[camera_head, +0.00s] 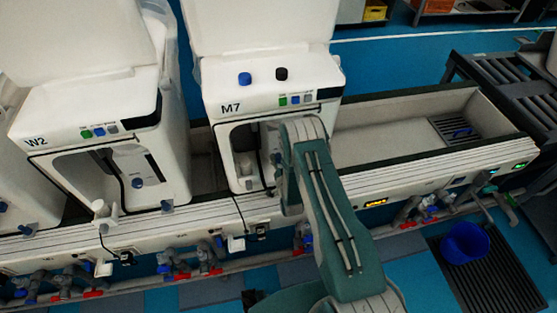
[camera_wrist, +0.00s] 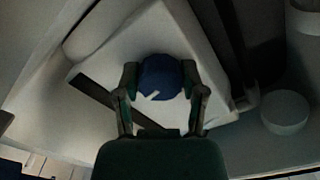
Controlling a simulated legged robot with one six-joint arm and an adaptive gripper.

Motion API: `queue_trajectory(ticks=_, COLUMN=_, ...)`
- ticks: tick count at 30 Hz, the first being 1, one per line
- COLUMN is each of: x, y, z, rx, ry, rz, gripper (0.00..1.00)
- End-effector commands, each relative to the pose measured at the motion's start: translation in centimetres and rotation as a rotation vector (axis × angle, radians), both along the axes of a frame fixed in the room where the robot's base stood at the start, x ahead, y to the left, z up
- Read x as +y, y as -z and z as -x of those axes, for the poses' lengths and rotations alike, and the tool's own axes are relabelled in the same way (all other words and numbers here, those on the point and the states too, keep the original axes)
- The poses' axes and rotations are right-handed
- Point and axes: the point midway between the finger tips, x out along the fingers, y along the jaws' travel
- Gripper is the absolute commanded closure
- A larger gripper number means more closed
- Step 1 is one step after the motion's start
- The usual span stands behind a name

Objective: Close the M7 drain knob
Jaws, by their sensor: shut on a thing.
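The M7 unit (camera_head: 272,95) is a white machine with a dark front recess, left of my arm in the head view. The blue drain knob (camera_wrist: 160,76) shows in the wrist view, mounted on a pale surface, with a small white mark on its lower face. My gripper (camera_wrist: 161,88) has one finger on each side of the knob and is shut on it. In the head view my arm reaches into the M7 recess, and it hides the gripper and the knob there.
The W2 unit (camera_head: 100,150) stands left of M7. A long open trough (camera_head: 390,140) runs to the right. Pipes with red and blue valves (camera_head: 190,262) line the front below. A blue bucket (camera_head: 465,243) stands on a dark floor mat at right. A round white part (camera_wrist: 285,112) sits right of the knob.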

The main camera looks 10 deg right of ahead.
Motion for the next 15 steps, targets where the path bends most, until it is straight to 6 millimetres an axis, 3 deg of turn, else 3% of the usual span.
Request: queue_trajectory(ticks=15, x=-0.11, y=-0.08, z=-0.13, rx=-0.002, ry=0.003, rz=0.458, gripper=0.94)
